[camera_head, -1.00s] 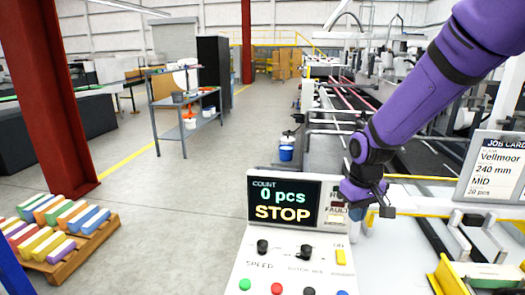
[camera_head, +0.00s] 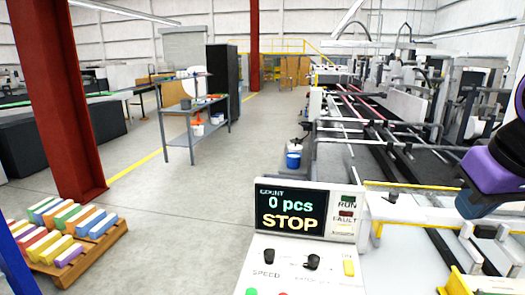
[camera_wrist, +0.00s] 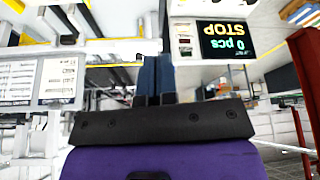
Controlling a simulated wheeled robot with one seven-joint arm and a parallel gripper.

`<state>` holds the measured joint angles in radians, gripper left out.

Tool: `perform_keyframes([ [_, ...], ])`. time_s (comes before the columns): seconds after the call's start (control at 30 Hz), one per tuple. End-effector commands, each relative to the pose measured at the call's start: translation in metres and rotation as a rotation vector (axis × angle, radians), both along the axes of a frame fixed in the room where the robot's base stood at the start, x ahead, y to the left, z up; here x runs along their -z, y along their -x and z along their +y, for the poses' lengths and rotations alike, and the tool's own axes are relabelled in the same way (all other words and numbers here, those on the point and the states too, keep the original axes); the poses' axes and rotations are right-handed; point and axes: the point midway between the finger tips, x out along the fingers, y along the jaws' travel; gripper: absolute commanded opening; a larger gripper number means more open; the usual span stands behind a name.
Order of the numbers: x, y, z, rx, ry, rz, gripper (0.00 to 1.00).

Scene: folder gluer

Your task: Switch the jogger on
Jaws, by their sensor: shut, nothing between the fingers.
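The control panel (camera_head: 260,250) stands at the lower middle of the head view. Its screen (camera_head: 290,210) reads "COUNT 0 pcs STOP". Below it are a black knob (camera_head: 271,256) marked SPEED, a second black knob (camera_head: 312,262) with an unclear label, and a yellow switch (camera_head: 349,266) at the right. I cannot tell which control is the jogger's. My gripper (camera_head: 468,205) is right of the panel, apart from it, partly cut off by the picture edge. In the wrist view my gripper (camera_wrist: 155,62) is shut and empty; the screen (camera_wrist: 225,42) shows upside down.
RUN and FAULT lamps (camera_head: 346,207) sit beside the screen. Green and red buttons are cut off at the bottom. The machine's rails (camera_head: 400,150) run behind the panel. A job card (camera_wrist: 50,80) shows in the wrist view. A pallet of coloured cartons (camera_head: 75,245) lies left; floor between is clear.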

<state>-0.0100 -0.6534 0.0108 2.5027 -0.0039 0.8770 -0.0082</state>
Motion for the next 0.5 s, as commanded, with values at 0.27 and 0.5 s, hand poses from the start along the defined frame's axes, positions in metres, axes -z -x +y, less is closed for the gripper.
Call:
perform_keyframes([
  [0.27,-0.006,0.029,-0.003,0.027,-0.017,-0.045,0.00],
  [0.5,-0.006,0.031,-0.004,0.028,-0.017,-0.046,0.00],
])
